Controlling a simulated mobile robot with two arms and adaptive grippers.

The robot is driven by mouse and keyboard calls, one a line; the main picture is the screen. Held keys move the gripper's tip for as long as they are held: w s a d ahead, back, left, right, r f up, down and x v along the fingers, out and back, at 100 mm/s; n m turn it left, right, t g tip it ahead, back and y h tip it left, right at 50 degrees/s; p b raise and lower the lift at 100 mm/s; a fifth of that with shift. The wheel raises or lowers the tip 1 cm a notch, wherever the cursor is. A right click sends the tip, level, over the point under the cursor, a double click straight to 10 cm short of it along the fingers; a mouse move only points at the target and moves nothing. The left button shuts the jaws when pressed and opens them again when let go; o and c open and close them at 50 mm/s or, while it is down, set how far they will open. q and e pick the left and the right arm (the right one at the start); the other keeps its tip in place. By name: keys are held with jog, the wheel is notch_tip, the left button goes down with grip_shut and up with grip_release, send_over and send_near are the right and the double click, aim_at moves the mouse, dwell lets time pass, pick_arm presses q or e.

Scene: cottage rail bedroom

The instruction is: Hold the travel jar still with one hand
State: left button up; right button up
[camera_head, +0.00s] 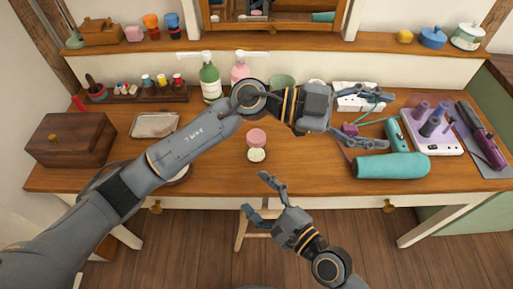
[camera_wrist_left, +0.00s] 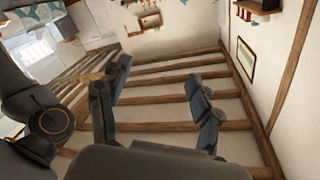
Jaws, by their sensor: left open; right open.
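A small round pink piece (camera_head: 256,137) and a small cream round piece (camera_head: 257,155) sit close together at the middle front of the desk. They look like the travel jar and its lid, but I cannot tell which is which. My left gripper (camera_head: 372,118) is open and empty over the right part of the desk, well to the right of them. In the left wrist view its open fingers (camera_wrist_left: 160,98) have only wall and beams between them. My right gripper (camera_head: 258,195) is open and empty in front of the desk edge, just below the cream piece, touching nothing.
Green (camera_head: 210,80) and pink (camera_head: 240,72) pump bottles stand behind my left arm. A wooden box (camera_head: 70,145) and a tray (camera_head: 154,126) are left.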

aim_at(260, 153)
pick_arm(q)
jog(key=w+a+f+y, duration=0.3)
jog(key=a+f+y, duration=0.1)
jog(key=f+y, duration=0.5)
jog(key=w+a+n+t+y, duration=0.1)
jog(key=w+a+y, duration=0.1)
jog(key=a, duration=0.3)
jog(key=w+a+f+n+t+y, duration=0.1)
jog(key=w+a+y, duration=0.2)
jog(key=a, duration=0.3)
jog(key=w+a+f+n+t+y, duration=0.1)
jog(key=w+a+n+y, duration=0.1)
jog(key=w+a, duration=0.3)
jog(key=shift+a+y, duration=0.15)
jog(key=shift+y, duration=0.55)
pick_arm(e)
jog(key=w+d+f+m+t+h, duration=0.25)
jog(key=d+m+t+h, duration=0.2)
jog(key=m, duration=1.05)
pick_arm(q)
jog(key=shift+a, duration=0.15)
pick_arm(e)
jog(key=x, duration=1.4)
jog(key=shift+w+d+f, duration=0.1)
jog(key=shift+w, duration=0.1)
grip_shut()
